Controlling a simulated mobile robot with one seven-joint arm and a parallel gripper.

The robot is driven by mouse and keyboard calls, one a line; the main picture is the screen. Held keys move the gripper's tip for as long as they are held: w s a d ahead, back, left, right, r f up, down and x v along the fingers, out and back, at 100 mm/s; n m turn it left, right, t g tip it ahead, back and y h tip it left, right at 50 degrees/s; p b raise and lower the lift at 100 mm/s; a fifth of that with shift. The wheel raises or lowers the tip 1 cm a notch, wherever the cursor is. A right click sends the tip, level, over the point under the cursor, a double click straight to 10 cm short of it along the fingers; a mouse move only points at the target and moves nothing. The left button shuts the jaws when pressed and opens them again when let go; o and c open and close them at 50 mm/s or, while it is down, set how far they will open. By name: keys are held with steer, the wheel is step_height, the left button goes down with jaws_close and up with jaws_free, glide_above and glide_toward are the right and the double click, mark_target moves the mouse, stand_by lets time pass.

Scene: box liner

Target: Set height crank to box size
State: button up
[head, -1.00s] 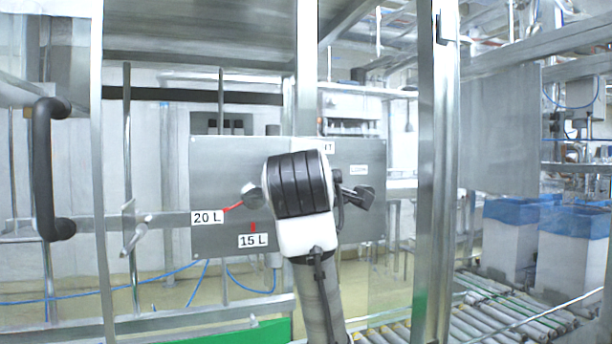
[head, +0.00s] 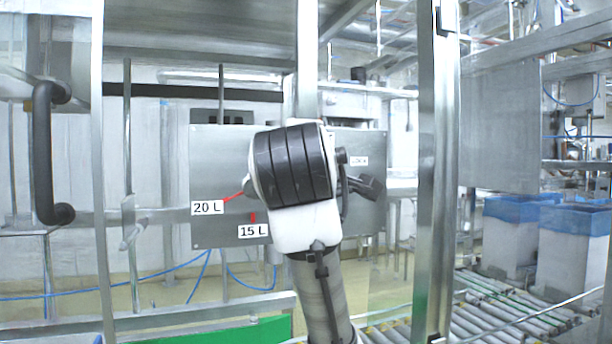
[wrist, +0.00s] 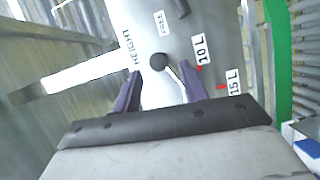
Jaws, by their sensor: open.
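The grey control panel (head: 215,150) stands in front of me, with the labels 20 L (head: 207,208) and 15 L (head: 252,231) and a red mark beside each. In the wrist view the height crank (wrist: 157,62) shows as a dark round knob with a shiny rod, near the HEIGHT lettering (wrist: 127,47). My gripper (wrist: 160,69) is open, its two purple fingers on either side of the crank; contact cannot be told. In the head view my wrist hides most of the crank and the gripper's fingers.
A dark lever (head: 366,187) sits at the panel's right, near a small label. A metal frame post (head: 432,190) stands to the right, and a black door handle (head: 45,155) to the left. A roller conveyor (head: 500,310) and blue-lined boxes (head: 575,240) are at the right.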

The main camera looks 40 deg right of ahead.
steer(key=b+v, duration=0.3)
steer(key=v, duration=0.5)
steer(key=shift+s+a, duration=0.1)
steer(key=shift+a, duration=0.05)
stand_by(0.5)
